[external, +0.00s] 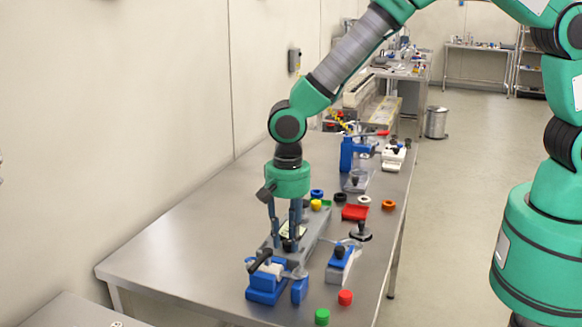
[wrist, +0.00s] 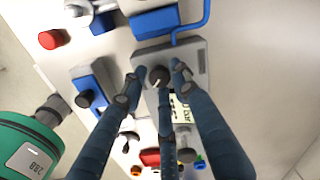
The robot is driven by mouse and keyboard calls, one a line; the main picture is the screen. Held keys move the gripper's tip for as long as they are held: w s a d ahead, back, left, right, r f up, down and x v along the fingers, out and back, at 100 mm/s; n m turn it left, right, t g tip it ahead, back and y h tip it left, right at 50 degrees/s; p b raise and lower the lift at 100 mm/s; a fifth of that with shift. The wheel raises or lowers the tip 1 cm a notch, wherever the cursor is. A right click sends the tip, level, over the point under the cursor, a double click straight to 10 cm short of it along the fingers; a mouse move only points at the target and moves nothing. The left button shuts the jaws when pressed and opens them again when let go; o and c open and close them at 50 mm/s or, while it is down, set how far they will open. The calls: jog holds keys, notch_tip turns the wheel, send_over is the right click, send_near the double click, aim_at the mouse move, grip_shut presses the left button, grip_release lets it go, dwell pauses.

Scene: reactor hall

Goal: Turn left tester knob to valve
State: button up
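The tester is a grey flat box (external: 318,232) on the steel table, with a pale green display (wrist: 178,108). A round dark knob (wrist: 158,75) with a light pointer mark sits at the near end of the tester in the wrist view. My gripper (external: 290,242) points down over this knob. Its three blue-grey fingers (wrist: 158,80) stand around the knob, with small gaps seeming to show, so it looks open. Contact is hard to tell. A second brownish knob (wrist: 187,155) shows farther along the tester. The dial markings are too small to read.
A blue vise-like device (external: 266,282) stands close to my gripper at the near side. A blue and grey block with a black knob (external: 341,262) stands to the right. Red (external: 345,297) and green (external: 322,316) caps lie in front. The table's left part is clear.

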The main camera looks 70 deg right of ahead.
aim_at(288, 242)
jog(key=shift+o, duration=0.3)
jog(key=shift+r, duration=0.1)
notch_tip(288, 242, up, 12)
dwell(0.7)
dwell(0.5)
